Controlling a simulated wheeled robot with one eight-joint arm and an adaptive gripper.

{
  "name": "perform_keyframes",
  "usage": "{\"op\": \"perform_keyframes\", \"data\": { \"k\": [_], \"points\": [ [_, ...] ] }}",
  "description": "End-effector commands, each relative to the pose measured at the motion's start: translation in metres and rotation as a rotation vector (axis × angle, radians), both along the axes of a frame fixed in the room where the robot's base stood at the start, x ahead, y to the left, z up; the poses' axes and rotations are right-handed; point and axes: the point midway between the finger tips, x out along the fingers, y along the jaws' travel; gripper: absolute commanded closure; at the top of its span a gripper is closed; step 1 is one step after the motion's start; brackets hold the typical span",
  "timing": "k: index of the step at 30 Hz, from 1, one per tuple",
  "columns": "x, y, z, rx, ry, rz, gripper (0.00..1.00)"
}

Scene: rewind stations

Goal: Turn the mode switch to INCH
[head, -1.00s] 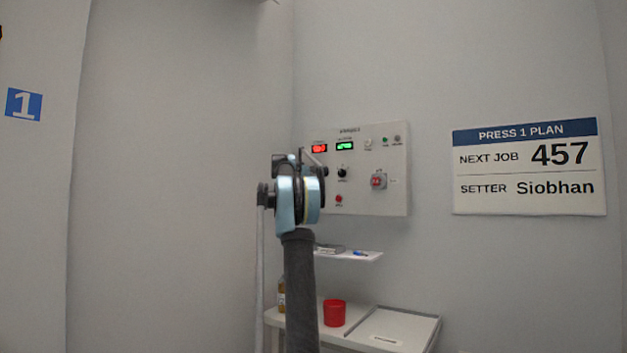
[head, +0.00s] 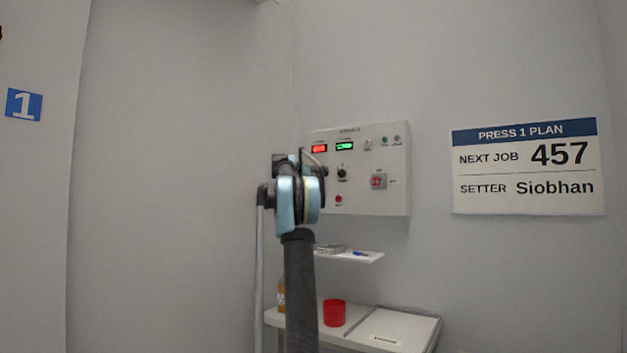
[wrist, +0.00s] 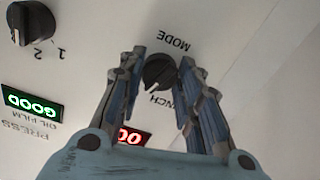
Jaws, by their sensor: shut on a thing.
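The mode switch (wrist: 158,72) is a dark round knob with a pale pointer mark, seen upside down in the wrist view. The MODE label (wrist: 174,44) is above it in that picture, and the partly hidden INCH label (wrist: 162,100) is just below. The pale mark points down and slightly left, near the INCH lettering. My gripper (wrist: 160,75) has its fingers on both sides of the knob and is shut on it. In the head view my arm hides the switch and the fingertips. The control panel (head: 375,200) is on the wall.
Another black knob (wrist: 30,22) with marks 1 and 2 is on the panel, near a green GOOD display (wrist: 32,102). A red display (wrist: 132,136) is partly behind my fingers. Below the panel are a small shelf (head: 372,258) and a red cup (head: 334,313) on a bench.

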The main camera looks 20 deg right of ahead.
Motion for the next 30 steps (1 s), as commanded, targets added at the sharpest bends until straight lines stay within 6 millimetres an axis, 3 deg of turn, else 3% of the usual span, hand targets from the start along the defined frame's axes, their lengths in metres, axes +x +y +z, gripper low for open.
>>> {"op": "perform_keyframes", "data": {
  "k": [30],
  "points": [
    [0.0024, 0.0061, -0.0019, -0.512, 0.659, 0.009, 0.92]
  ]
}}
